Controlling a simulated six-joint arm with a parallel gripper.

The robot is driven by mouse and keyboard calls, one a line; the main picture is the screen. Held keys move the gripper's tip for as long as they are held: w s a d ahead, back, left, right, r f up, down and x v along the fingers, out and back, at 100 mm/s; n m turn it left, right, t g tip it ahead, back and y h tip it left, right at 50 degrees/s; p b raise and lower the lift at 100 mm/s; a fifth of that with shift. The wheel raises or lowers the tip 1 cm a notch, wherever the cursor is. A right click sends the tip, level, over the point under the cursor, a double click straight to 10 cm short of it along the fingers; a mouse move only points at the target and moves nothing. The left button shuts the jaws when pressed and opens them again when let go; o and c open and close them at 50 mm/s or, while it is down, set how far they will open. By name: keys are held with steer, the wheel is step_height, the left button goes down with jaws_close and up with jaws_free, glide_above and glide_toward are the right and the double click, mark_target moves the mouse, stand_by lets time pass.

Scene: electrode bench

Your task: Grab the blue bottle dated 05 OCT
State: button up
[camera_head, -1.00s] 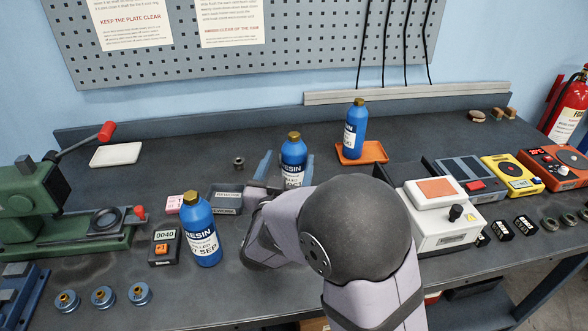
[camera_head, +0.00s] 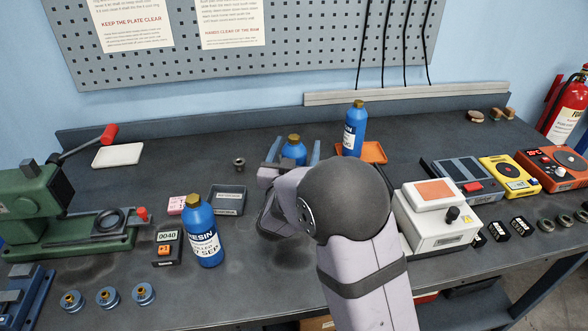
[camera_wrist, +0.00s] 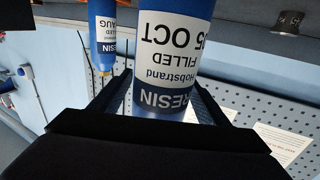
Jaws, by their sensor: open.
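A third blue bottle, labelled SEP (camera_head: 203,235), stands at front left.
A grey tray (camera_head: 230,200) and a timer reading 0040 (camera_head: 167,247) are near the SEP bottle. A white device (camera_head: 437,215) stands right of my arm. A green press (camera_head: 35,210) is at left. The bench's back left is mostly clear.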

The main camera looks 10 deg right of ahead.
steer(key=shift+c, duration=0.2)
steer(key=c, duration=1.5)
steer(key=shift+r, duration=0.1)
